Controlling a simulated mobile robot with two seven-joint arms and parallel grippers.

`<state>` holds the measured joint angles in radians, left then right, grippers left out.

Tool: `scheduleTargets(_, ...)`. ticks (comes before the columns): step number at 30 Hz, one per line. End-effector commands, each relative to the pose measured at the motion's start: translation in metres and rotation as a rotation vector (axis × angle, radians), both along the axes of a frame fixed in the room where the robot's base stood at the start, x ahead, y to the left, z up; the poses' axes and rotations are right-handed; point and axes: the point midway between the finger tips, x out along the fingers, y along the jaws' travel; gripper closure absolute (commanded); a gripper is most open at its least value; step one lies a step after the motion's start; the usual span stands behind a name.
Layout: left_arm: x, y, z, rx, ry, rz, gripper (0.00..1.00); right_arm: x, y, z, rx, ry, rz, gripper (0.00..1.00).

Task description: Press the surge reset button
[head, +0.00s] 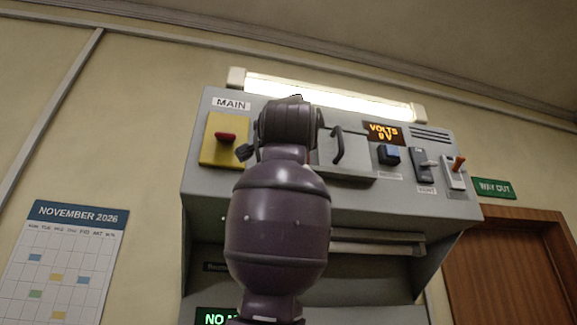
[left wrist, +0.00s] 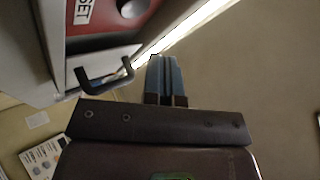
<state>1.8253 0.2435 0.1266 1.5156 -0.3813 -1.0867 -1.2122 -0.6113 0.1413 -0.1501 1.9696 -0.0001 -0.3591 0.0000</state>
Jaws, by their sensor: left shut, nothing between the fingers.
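In the head view my arm rises in front of the console (head: 215,190) and hides part of it; the fingers are hidden behind the wrist. In the left wrist view my left gripper (left wrist: 167,80) has its blue fingers together, empty. To their left is a grey cover with a dark handle (left wrist: 104,74); the handle also shows in the head view (head: 337,146). Beside it in the wrist view is a red surface (left wrist: 105,42) with a label (left wrist: 82,11) ending in "SET". A dark round part (left wrist: 133,8) sits at the red surface's top edge, cut off. I cannot identify the surge reset button for certain.
A yellow plate with a red switch (head: 225,137) is left of my wrist under "MAIN". A VOLTS display (head: 384,133), a blue button (head: 389,154) and two levers (head: 458,164) are on the right. A lamp (head: 330,97) runs along the top.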

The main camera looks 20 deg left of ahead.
Motion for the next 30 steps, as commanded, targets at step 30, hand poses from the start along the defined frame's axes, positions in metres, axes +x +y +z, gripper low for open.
scheduleTargets(30, -0.02, -0.013, 0.0, 0.0, 0.0, 0.0, 1.0, 0.0, 0.0, -0.007, 0.0, 0.0, 0.0, 0.62)
